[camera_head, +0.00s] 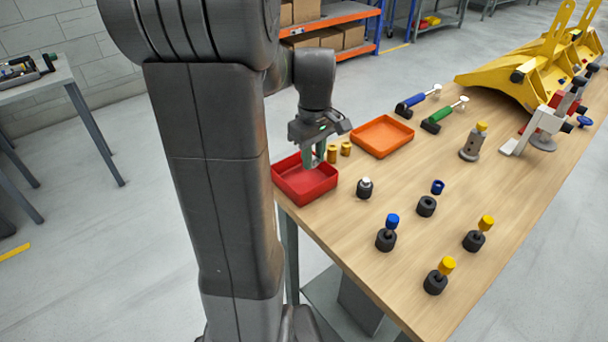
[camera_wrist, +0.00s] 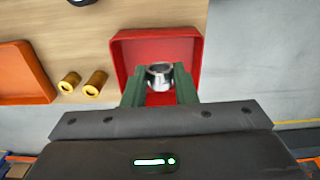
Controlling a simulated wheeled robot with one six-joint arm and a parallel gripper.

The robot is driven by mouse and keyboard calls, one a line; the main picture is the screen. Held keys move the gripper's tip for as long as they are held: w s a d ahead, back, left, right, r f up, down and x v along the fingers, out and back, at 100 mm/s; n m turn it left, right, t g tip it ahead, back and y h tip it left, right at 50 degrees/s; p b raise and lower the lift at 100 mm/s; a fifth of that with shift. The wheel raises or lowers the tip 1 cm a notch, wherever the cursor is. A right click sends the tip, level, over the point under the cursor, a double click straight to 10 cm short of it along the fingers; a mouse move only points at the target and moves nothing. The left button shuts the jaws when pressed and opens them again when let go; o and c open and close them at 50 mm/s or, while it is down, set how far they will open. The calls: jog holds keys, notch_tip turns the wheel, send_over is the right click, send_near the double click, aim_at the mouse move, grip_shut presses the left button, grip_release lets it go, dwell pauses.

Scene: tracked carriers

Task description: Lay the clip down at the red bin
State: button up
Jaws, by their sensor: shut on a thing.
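My gripper (camera_head: 318,152) is over the red bin (camera_head: 290,190), near the bin's right side in the head view. In the wrist view its two green fingers are shut on a silver ring-shaped clip (camera_wrist: 160,76). The red bin (camera_wrist: 128,48) lies behind and below the clip in that view, and its floor looks empty where it shows. I cannot tell whether the clip touches the bin floor. In the head view the clip is hidden by the fingers.
Two brass bushings (camera_head: 345,148) stand beside the red bin. An orange tray (camera_head: 381,153) lies to the right, with blue (camera_head: 420,98) and green (camera_head: 443,115) handled tools beyond. Several black, blue and yellow knobbed pieces stand on the wooden table (camera_head: 400,290). The table edge runs by the bin.

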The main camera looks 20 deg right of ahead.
notch_tip(320, 180, down, 9)
jog(key=shift+s+r, duration=0.1)
jog(key=shift+r, duration=0.1)
jog(key=shift+b, duration=0.3)
jog(key=shift+f, duration=0.2)
jog(key=o, duration=1)
jog(key=shift+r, duration=0.1)
notch_tip(320, 180, up, 12)
jog(key=shift+r+p, duration=0.15)
jog(key=shift+p, duration=0.4)
